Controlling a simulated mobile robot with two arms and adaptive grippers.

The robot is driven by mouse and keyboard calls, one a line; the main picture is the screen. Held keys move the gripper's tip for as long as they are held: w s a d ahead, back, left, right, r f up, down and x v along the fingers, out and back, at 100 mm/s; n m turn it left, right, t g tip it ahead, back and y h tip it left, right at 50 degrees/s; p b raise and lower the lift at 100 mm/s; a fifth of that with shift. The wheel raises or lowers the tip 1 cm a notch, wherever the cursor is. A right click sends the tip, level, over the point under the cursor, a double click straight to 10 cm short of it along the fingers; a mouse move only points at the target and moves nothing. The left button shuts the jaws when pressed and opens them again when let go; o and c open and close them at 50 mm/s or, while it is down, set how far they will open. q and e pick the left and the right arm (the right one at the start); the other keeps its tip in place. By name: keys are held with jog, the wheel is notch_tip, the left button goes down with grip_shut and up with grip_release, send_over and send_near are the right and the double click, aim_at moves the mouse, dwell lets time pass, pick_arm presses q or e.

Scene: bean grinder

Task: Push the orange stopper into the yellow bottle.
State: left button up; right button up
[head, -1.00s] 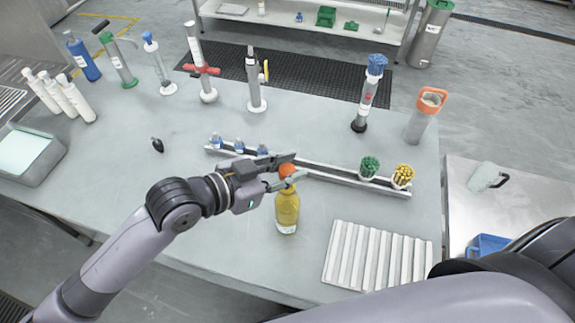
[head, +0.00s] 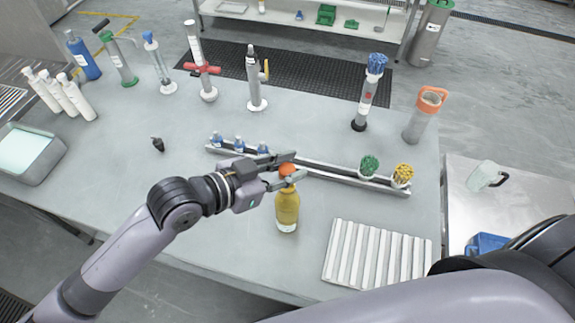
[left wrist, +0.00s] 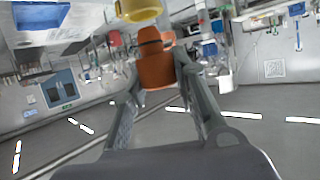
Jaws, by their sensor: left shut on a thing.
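The yellow bottle (head: 287,208) stands upright on the grey table near its front edge. The orange stopper (head: 287,169) is at the bottle's mouth in the head view. My left gripper (head: 288,170) is shut on the stopper, with a finger on either side of it. In the left wrist view the stopper (left wrist: 155,68) sits between the two fingers (left wrist: 160,75), and a yellow part of the bottle (left wrist: 138,9) shows just beyond it at the top edge. How deep the stopper sits in the neck I cannot tell. My right gripper is out of view.
A metal rail (head: 325,175) with small blue-capped bottles and green and yellow pieces runs just behind the bottle. A white ribbed tray (head: 378,255) lies to the right. Several tall tools stand farther back. The table left of the bottle is mostly clear.

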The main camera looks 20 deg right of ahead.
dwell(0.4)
pick_arm(q)
jog(key=shift+f, duration=0.45)
jog(key=shift+f+b, duration=0.5)
jog(key=shift+f, duration=0.2)
jog(key=shift+f+b, duration=0.4)
jog(key=shift+f, duration=0.3)
jog(key=o, duration=1)
jog(key=shift+r, duration=0.1)
jog(key=v, duration=1.2)
